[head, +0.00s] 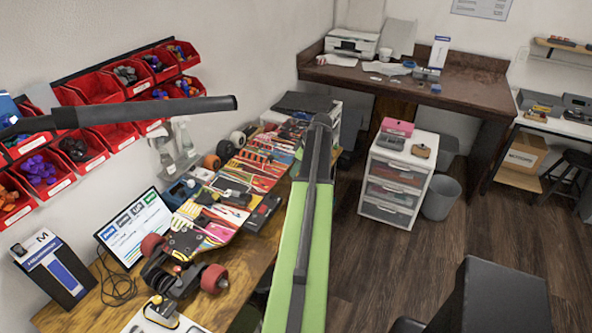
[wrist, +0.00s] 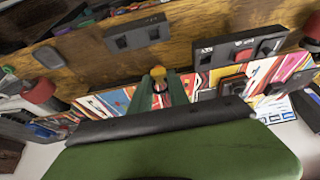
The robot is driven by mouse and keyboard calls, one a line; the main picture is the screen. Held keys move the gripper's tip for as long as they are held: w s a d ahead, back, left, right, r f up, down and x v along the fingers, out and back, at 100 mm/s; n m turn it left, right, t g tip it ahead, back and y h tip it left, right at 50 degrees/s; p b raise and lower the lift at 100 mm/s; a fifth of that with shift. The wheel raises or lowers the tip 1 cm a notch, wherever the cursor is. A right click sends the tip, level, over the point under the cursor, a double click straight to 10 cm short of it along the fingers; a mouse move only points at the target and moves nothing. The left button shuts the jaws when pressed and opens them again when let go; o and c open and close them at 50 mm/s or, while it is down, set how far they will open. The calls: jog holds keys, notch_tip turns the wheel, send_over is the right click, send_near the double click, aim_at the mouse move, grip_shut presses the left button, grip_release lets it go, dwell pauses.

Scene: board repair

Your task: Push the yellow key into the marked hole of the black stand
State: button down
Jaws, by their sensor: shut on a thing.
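My gripper (wrist: 160,88) shows in the wrist view, its two green fingers closed together. A small yellow piece (wrist: 157,72), which looks like the yellow key, sits between the fingertips. A black stand (wrist: 240,50) with white marks and square openings lies to the right of the fingertips, apart from the key; one opening shows red. A second black block (wrist: 137,34) with two square faces lies beyond the fingertips. I cannot tell which hole is marked. In the head view a black block (head: 262,213) lies at the bench's right edge; my gripper's tips are not clear there.
The wooden bench (head: 75,316) holds skateboards with red wheels (head: 214,278), a tablet (head: 136,226) and a dark box (head: 54,268). Red bins (head: 102,88) hang on the left wall. A white drawer unit (head: 397,178) and open floor lie to the right.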

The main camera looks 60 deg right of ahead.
jog(key=shift+f+b, duration=4.4)
jog(key=shift+f, duration=0.25)
jog(key=shift+f+b, duration=1.65)
jog(key=c, duration=1.2)
grip_release()
jog(key=shift+o, duration=0.4)
jog(key=shift+o, duration=1.2)
jog(key=shift+r, duration=0.15)
jog(key=shift+r+p, duration=1.4)
jog(key=shift+p, duration=0.15)
